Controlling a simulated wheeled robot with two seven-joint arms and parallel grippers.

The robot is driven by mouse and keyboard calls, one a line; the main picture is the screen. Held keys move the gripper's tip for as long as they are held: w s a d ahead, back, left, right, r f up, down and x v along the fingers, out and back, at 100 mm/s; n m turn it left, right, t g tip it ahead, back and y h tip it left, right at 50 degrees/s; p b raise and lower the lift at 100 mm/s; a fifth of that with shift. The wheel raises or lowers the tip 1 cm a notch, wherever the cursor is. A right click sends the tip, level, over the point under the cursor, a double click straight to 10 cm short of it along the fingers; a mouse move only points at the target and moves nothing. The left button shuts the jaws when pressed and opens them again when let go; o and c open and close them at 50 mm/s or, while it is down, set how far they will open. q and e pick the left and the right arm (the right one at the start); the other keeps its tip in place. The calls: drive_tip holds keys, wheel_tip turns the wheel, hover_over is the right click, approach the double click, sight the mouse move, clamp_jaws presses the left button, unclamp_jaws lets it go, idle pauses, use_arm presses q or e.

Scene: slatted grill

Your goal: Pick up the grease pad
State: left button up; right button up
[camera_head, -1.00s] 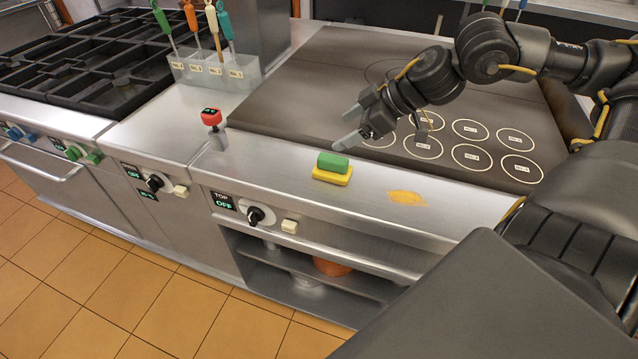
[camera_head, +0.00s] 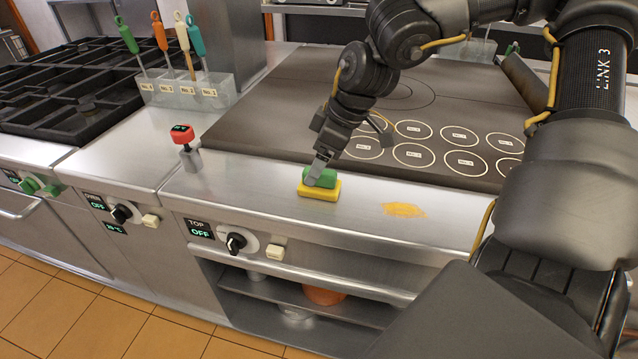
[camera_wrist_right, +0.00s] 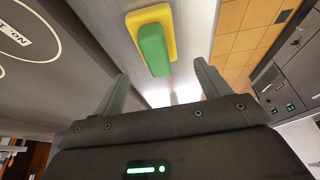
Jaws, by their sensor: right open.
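The grease pad (camera_head: 319,190) is a yellow base with a green block on top. It lies on the steel ledge in front of the dark griddle plate. My right gripper (camera_head: 317,172) is at the pad in the head view and covers part of the green block. In the right wrist view the pad (camera_wrist_right: 152,48) lies beyond the tips of my open right gripper (camera_wrist_right: 162,85), a little left of the middle between them. Nothing is between the fingers. My left gripper is not in view.
An orange-yellow stain (camera_head: 403,209) marks the ledge right of the pad. A red-topped device (camera_head: 183,135) stands on the ledge to the left. A clear holder (camera_head: 186,90) with several coloured-handled tools stands further back. The griddle (camera_head: 290,110) lies behind the ledge, and an open shelf (camera_head: 300,300) lies below.

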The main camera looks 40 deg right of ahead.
drive_tip(key=shift+a+f, duration=0.1)
drive_tip(key=shift+f, duration=0.25)
drive_tip(key=x, duration=0.4)
drive_tip(key=shift+f, duration=0.15)
drive_tip(key=shift+w+f, duration=0.15)
drive_tip(key=shift+f, duration=0.1)
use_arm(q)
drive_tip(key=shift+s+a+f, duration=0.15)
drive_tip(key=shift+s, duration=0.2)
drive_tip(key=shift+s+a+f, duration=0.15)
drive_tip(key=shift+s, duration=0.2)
use_arm(e)
drive_tip(key=shift+c, duration=0.9)
drive_tip(key=c, duration=0.9)
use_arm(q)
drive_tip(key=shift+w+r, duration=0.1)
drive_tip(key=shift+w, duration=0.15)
use_arm(e)
drive_tip(key=shift+o, duration=0.2)
drive_tip(key=shift+r, duration=0.1)
